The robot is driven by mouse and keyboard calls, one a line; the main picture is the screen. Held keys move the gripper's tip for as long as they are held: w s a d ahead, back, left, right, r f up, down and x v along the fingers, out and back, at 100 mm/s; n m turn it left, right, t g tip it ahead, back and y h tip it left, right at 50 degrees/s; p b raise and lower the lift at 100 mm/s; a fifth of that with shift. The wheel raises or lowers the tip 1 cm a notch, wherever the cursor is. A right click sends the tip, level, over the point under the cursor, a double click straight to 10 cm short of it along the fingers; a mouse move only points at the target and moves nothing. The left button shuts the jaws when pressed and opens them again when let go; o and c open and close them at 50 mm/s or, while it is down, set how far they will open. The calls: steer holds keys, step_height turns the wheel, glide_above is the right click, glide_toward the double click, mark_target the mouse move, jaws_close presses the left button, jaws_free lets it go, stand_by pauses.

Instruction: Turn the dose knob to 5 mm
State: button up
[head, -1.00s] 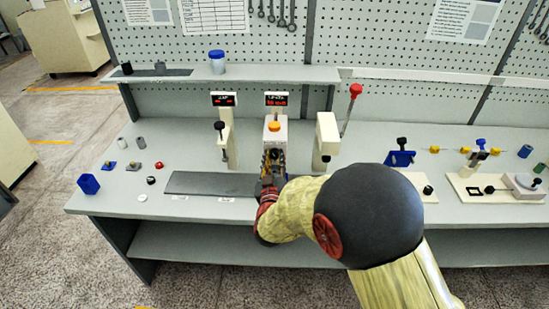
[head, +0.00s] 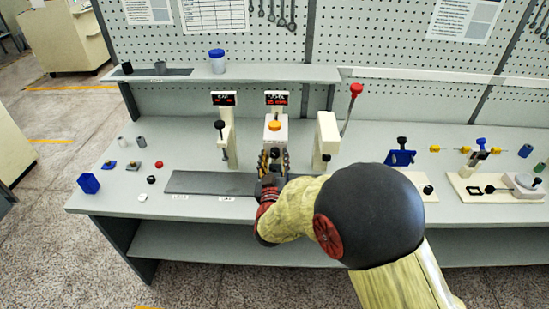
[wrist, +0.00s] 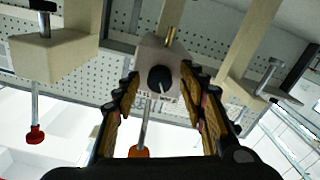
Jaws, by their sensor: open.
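The dose knob (wrist: 160,78) is black and round with a pale pointer mark, on the face of a pale box-shaped unit (head: 279,132) with an orange button (head: 274,126) on top. In the head view my gripper (head: 275,157) is in front of this unit and hides the knob. In the wrist view my gripper (wrist: 159,80) is open, with one finger on each side of the knob. Gaps show between the knob and both fingers. A small display (head: 277,98) with red characters stands above the unit; its value is too small to read surely.
A beige post with a second red display (head: 223,98) stands left of the unit, and a beige block (head: 326,135) stands to its right. A red-knobbed lever (head: 356,90) rises behind. A dark mat (head: 205,183) lies on the bench at left.

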steer(key=s, duration=1.2)
steer(key=shift+a, duration=0.2)
steer(key=shift+w, duration=0.1)
